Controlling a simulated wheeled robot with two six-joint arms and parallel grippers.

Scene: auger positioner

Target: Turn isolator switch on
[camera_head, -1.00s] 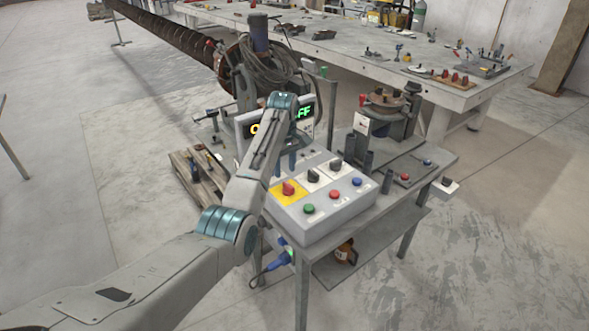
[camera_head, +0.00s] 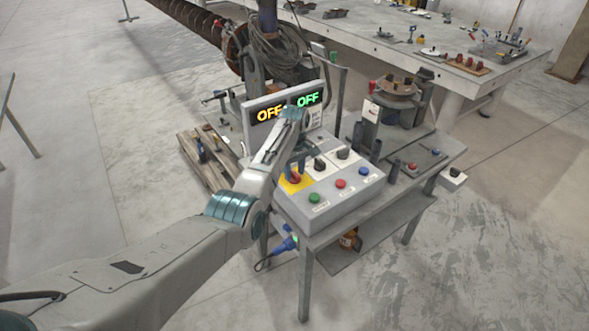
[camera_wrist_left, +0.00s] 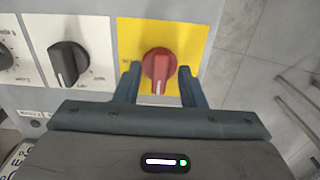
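The isolator switch is a red rotary knob (camera_wrist_left: 159,70) on a yellow plate (camera_wrist_left: 190,33) of the grey control box (camera_head: 328,205). In the head view the red knob (camera_head: 295,178) is partly covered by my left gripper (camera_head: 296,172). In the left wrist view my left gripper (camera_wrist_left: 159,75) is open, with one finger on each side of the knob and a small gap to each. The knob's white mark points down toward my gripper in that view. The display (camera_head: 284,107) behind the box reads OFF in orange and OFF in green. My right gripper is not in view.
Black knobs (camera_head: 319,164) sit beside the yellow plate, with green (camera_head: 314,198), red (camera_head: 340,184) and blue (camera_head: 363,171) buttons in front. A smaller box with buttons (camera_head: 424,158) stands to the right on the table. A pallet (camera_head: 207,160) lies to the left.

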